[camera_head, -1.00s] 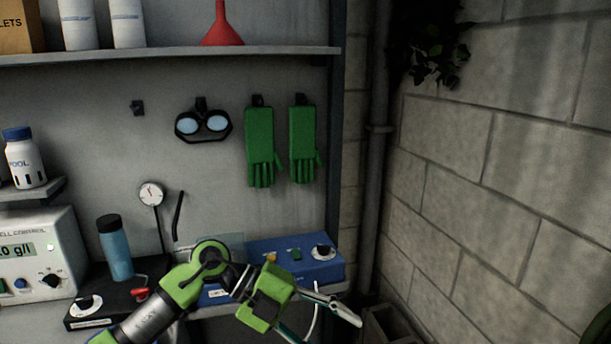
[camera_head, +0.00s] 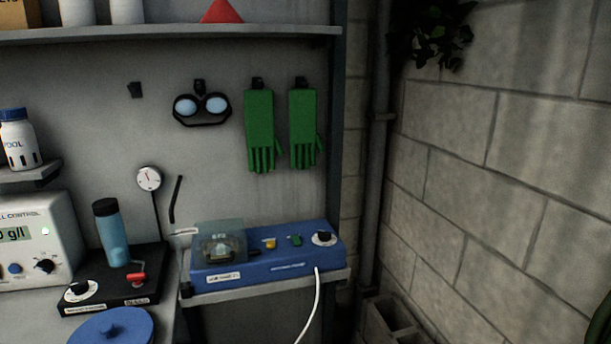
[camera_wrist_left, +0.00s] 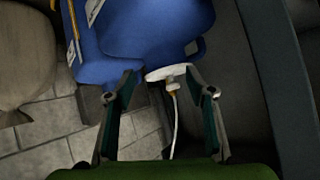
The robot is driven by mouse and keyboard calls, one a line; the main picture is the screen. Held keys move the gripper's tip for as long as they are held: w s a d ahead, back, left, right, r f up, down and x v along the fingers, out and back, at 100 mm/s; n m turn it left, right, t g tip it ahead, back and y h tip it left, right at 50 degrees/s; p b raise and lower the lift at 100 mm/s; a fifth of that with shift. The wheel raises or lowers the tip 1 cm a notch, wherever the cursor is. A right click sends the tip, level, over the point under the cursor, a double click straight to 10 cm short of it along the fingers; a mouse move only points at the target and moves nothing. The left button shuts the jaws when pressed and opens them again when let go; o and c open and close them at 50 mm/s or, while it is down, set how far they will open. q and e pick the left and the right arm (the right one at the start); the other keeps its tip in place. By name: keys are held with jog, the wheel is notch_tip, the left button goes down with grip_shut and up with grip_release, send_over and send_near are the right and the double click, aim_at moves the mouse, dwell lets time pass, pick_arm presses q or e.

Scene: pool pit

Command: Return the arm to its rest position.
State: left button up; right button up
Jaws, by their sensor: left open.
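My left gripper (camera_wrist_left: 160,76) shows only in the left wrist view. Its two fingers are spread apart, and nothing is held between them. Beyond the fingertips are blue containers (camera_wrist_left: 150,25) and a white disc-shaped piece (camera_wrist_left: 168,72) with a thin pale cable hanging from it. I cannot tell whether the fingertips touch either. My left arm does not show in the head view. My right gripper is in neither view.
In the head view, a blue device (camera_head: 262,268) with a white cable (camera_head: 313,310) sits on a small shelf. A black unit (camera_head: 120,285) and a blue lid (camera_head: 112,328) are at left. The wrist view shows a beige sack (camera_wrist_left: 25,60) and floor tiles (camera_wrist_left: 40,145).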

pick_arm(q)
jog(key=s+a+f+n+g+y, duration=0.1)
jog(key=s+a+f+g, duration=0.2)
jog(key=s+f, duration=0.6)
jog(key=s+a+f+n+g+y, duration=0.2)
jog(key=s+f, duration=0.4)
jog(key=s, duration=0.7)
jog(key=s+f+g, duration=0.2)
jog(key=s, duration=0.8)
jog(key=s+a+f+n+g+b, duration=0.1)
jog(key=s+f+g, duration=0.1)
jog(key=s, duration=0.7)
jog(key=shift+s+a+f+g, duration=0.25)
jog(key=shift+s+f+g, duration=0.05)
jog(key=shift+s, duration=0.05)
